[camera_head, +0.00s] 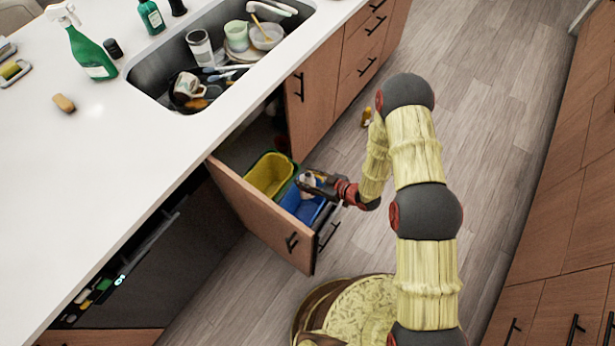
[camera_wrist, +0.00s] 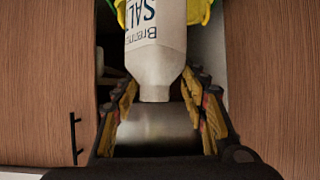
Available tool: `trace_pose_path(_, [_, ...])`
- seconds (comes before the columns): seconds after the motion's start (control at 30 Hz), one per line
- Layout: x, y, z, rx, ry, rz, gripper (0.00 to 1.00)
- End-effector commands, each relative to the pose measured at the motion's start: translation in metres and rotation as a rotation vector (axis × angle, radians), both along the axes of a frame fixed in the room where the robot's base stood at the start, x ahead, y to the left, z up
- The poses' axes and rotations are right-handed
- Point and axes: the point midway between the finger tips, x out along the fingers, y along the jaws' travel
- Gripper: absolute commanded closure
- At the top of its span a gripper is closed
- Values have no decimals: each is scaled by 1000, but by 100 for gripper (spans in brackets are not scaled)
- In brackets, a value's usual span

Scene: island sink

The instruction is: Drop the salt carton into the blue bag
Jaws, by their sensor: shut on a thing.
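The salt carton (camera_wrist: 155,45) is white with blue "SAL" lettering, and its narrow end sits between the fingers of my gripper (camera_wrist: 160,100) in the wrist view. My gripper is shut on it. In the head view, the carton (camera_head: 308,180) shows as a small pale shape at my gripper (camera_head: 318,186), over the blue bag (camera_head: 304,207) in the open drawer. The arm and gripper partly cover the blue bag and the carton. The blue bag cannot be made out in the wrist view.
A yellow bag (camera_head: 268,174) sits beside the blue one in the drawer; its edge shows in the wrist view (camera_wrist: 198,12). The open drawer front (camera_head: 255,218) juts out below the counter (camera_head: 85,150). The sink (camera_head: 225,45) holds dishes. The floor (camera_head: 480,110) right of the arm is clear.

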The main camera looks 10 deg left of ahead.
Motion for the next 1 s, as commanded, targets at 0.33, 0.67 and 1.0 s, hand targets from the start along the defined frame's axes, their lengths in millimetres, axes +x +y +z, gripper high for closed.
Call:
trace_pose_path(0.33, [0, 0, -38, 1, 0, -2, 100])
trace_pose_path(0.67, [1, 0, -53, 2, -1, -3, 100])
trace_pose_path(1.0, [0, 0, -53, 1, -1, -3, 47])
